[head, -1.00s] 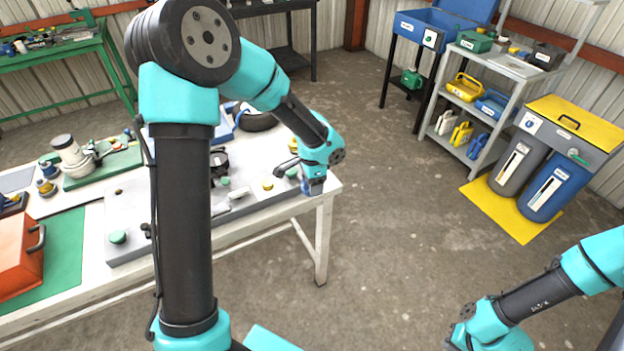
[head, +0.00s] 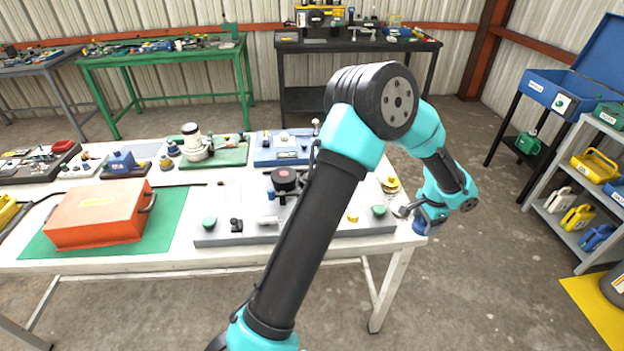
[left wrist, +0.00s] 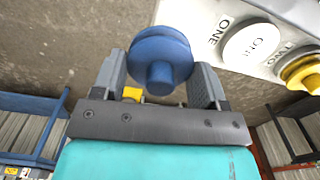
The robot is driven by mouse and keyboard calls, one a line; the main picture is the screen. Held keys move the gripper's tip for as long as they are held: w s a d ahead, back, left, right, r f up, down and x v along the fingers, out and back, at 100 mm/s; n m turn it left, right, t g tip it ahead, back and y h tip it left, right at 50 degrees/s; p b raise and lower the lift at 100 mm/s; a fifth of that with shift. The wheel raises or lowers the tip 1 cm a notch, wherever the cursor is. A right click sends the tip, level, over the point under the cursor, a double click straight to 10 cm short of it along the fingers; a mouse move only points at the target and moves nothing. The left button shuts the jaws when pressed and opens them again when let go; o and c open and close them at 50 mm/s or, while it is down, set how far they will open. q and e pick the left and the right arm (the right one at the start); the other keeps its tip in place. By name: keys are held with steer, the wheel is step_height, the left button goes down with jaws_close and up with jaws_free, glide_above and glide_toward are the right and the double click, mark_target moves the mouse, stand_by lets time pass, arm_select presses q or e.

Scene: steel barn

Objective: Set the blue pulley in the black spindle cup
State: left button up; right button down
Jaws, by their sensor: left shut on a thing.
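The blue pulley (left wrist: 160,55) is between the two fingers of my left gripper (left wrist: 160,78), which is shut on it. In the head view the left gripper (head: 424,214) holds the pulley (head: 427,227) at the right end of the white table, past the grey board (head: 215,240). A round black part (head: 286,176) stands at the back of the board, partly beside my arm. A small black part (head: 236,225) sits near the board's front left. I cannot tell which one is the spindle cup. My right gripper is out of view.
The board carries green knobs (head: 209,223) and a yellow one (head: 353,216). An orange case (head: 98,215) lies on a green mat (head: 180,215) at left. The left wrist view shows a white disc marked ONE (left wrist: 252,42).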

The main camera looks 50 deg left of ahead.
arm_select(q)
steer(key=w, duration=0.2)
steer(key=w+n, duration=0.1)
steer(key=shift+w+d+f, duration=0.1)
steer(key=shift+d+f, duration=0.25)
steer(key=w+a+n, duration=0.1)
steer(key=w+a, duration=0.1)
steer(key=shift+a+r+n, duration=0.15)
steer(key=shift+a+n, duration=0.2)
steer(key=shift+n, duration=0.05)
steer(key=a, duration=0.3)
steer(key=s+a+r+n, duration=0.1)
steer(key=a, duration=0.2)
steer(key=a+r+n, duration=0.1)
steer(key=a, duration=0.2)
steer(key=shift+s+a+r, duration=0.2)
steer(key=shift+a, duration=0.2)
steer(key=s+a+r+n, duration=0.1)
steer(key=s+a+r, duration=0.2)
steer(key=s+a, duration=0.2)
steer(key=s+a+r+n, duration=0.2)
steer(key=s+a, duration=0.3)
steer(key=a, duration=0.7)
steer(key=s+a+r+n, duration=0.1)
steer(key=s+a+r, duration=0.3)
steer(key=a, duration=0.5)
steer(key=shift+s+n, duration=0.3)
steer(key=shift+s, duration=0.65)
steer(key=shift+f, duration=0.1)
steer(key=shift+f, duration=1.95)
